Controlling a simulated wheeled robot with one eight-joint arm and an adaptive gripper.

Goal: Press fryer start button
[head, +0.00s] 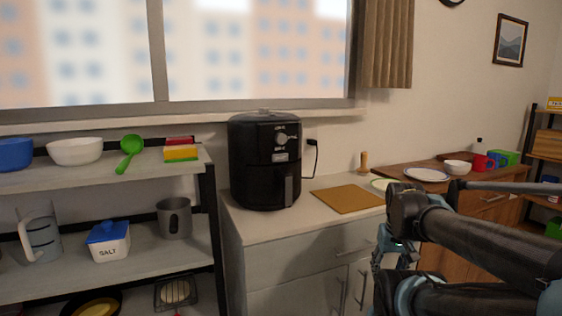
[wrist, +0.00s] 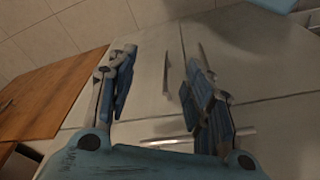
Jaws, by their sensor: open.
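The black air fryer (head: 255,165) stands upright on the light counter in the head view. Its front has a control panel with a round knob (head: 281,138) and small markings, and a drawer handle below. I cannot make out which marking is the start button. My gripper (wrist: 163,65) is open and empty in the wrist view, with grey cabinet fronts beyond it. In the head view my gripper (head: 386,250) is low in front of the counter, right of the fryer and apart from it, partly hidden by my arm. The fryer does not show in the wrist view.
A wooden board (head: 347,199) lies on the counter right of the fryer. A shelf (head: 110,168) with bowls and a salt box stands left. A brown cabinet (head: 487,205) with plates and a red mug is right. The counter strip before the fryer is clear.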

